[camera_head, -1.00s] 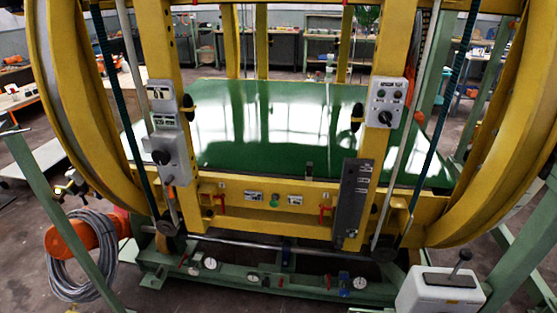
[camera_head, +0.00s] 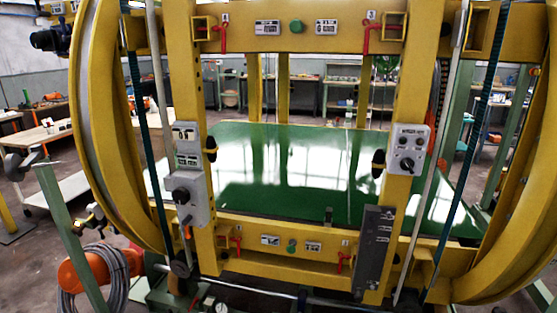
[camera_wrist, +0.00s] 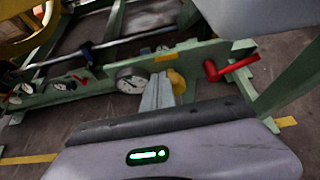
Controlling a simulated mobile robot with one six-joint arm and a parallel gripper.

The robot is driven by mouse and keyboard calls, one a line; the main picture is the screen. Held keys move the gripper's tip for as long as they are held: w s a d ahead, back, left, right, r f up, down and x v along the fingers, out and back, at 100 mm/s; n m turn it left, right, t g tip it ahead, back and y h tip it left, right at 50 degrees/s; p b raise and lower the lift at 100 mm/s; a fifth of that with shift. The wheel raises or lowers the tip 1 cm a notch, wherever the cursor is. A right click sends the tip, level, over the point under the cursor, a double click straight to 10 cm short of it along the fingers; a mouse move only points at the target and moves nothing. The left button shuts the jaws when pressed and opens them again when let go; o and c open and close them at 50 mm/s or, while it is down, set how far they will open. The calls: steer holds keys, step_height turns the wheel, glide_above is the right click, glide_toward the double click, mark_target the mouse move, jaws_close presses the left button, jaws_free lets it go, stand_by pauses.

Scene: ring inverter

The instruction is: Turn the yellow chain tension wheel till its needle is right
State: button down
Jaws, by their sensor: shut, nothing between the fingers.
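In the wrist view a yellow wheel (camera_wrist: 176,82) is on the green beam, partly hidden behind my gripper. A dark-rimmed gauge with a white dial (camera_wrist: 131,79) is just left of it; its needle is too small to read. My gripper (camera_wrist: 160,88) is shut and empty, its grey fingers pointing at the beam close to the yellow wheel. I cannot tell whether they touch it. My gripper does not show in the head view.
A red crank handle (camera_wrist: 232,64) is right of the wheel. More small gauges (camera_wrist: 28,88) are farther left on the beam. In the head view the yellow ring frame (camera_head: 110,130) surrounds a green panel (camera_head: 290,165). An orange reel with grey hose (camera_head: 90,275) is at lower left.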

steer(key=shift+s+f, duration=0.1)
steer(key=shift+f, duration=0.05)
steer(key=shift+d, duration=0.25)
steer(key=shift+s+d, duration=0.15)
steer(key=shift+d, duration=0.4)
steer(key=shift+s+d, duration=0.15)
steer(key=shift+d, duration=0.5)
steer(key=s+a+p, duration=0.1)
steer(key=s+p, duration=0.1)
steer(key=s, duration=0.4)
steer(key=shift+r, duration=0.4)
